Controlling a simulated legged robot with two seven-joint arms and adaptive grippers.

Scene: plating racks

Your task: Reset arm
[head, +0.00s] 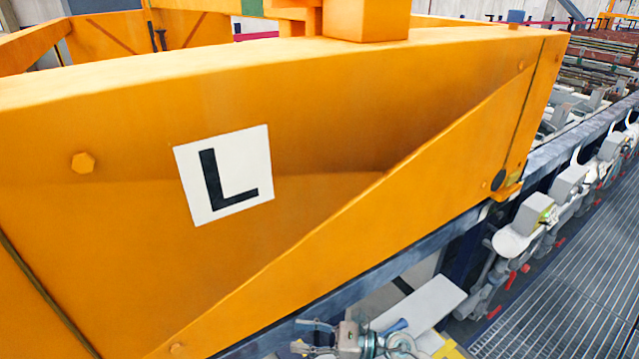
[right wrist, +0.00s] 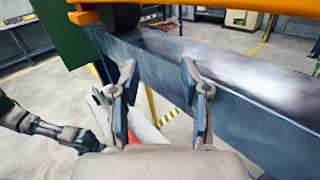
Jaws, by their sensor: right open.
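My right gripper (right wrist: 158,75) shows in the right wrist view, with its two fingers apart and nothing between the tips. The fingers point at a dark steel beam (right wrist: 235,82) that runs across the view; the gap to it is hard to judge. In the head view, grey metal parts (head: 365,340) show at the bottom edge below the orange frame, and I cannot tell whether any of them are my gripper. I see no left gripper in either view. A dark jointed limb (right wrist: 45,128) shows at the left of the right wrist view.
A large orange frame (head: 330,140) with a white "L" sign (head: 223,175) fills much of the head view. A dark rail (head: 440,240) runs beneath it. Grey clamps (head: 525,225) line the right side beside a metal grating (head: 575,290). Concrete floor (right wrist: 40,95) shows beyond the beam.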

